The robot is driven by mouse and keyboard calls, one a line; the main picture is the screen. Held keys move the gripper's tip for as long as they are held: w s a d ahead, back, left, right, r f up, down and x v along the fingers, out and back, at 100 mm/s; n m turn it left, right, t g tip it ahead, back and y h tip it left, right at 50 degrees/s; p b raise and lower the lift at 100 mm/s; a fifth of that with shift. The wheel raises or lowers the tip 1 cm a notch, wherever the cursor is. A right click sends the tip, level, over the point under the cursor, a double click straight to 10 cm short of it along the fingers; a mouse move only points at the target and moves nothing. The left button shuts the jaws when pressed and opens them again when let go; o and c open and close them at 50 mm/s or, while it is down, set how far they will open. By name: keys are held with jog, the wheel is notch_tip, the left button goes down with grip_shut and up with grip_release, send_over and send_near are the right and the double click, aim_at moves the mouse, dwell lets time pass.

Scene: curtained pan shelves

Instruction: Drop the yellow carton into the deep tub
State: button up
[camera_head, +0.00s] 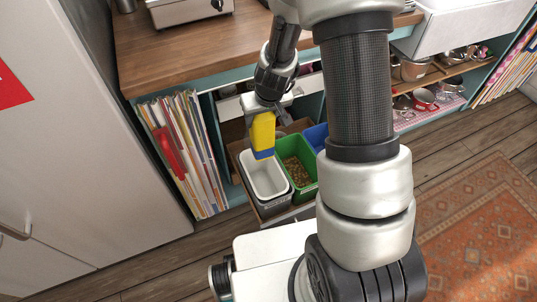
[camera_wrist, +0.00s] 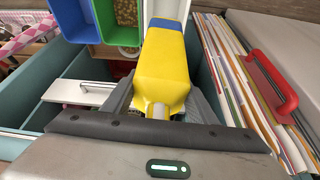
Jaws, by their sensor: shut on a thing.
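The yellow carton (camera_head: 263,132) has a blue end and hangs nearly upright from my gripper (camera_head: 264,112), blue end down. In the wrist view the carton (camera_wrist: 164,62) sits between the two dark fingers of my gripper (camera_wrist: 160,97), which is shut on it. A deep white-lined tub (camera_head: 266,188) stands in the pulled-out drawer, below the carton. The carton's lower end overlaps the tub's far edge in the head view; the exact height gap cannot be told. In the wrist view only part of the tub (camera_wrist: 168,9) shows beyond the carton.
A green tub (camera_head: 309,191) with brown pellets stands right of the white one, then a blue tub (camera_head: 316,134). Upright folders with a red handle (camera_head: 168,152) stand left of the drawer. The wooden counter (camera_head: 180,50) lies above and behind.

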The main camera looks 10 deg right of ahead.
aim_at(268, 150)
jog(key=f+b, duration=0.1)
jog(key=f, duration=0.2)
jog(key=d+f+b, duration=0.1)
jog(key=f, duration=0.2)
jog(key=f+b, duration=0.1)
jog(key=f, duration=0.3)
jog(key=shift+s+d+b, duration=0.3)
jog(key=shift+d, duration=0.1)
notch_tip(268, 150, down, 6)
jog(key=b, duration=0.5)
jog(key=o, duration=1.4)
jog(key=shift+r, duration=0.1)
jog(key=p+v, duration=0.6)
jog(key=v, duration=1.1)
jog(key=shift+s+r+p, duration=0.15)
jog(key=shift+p, duration=0.25)
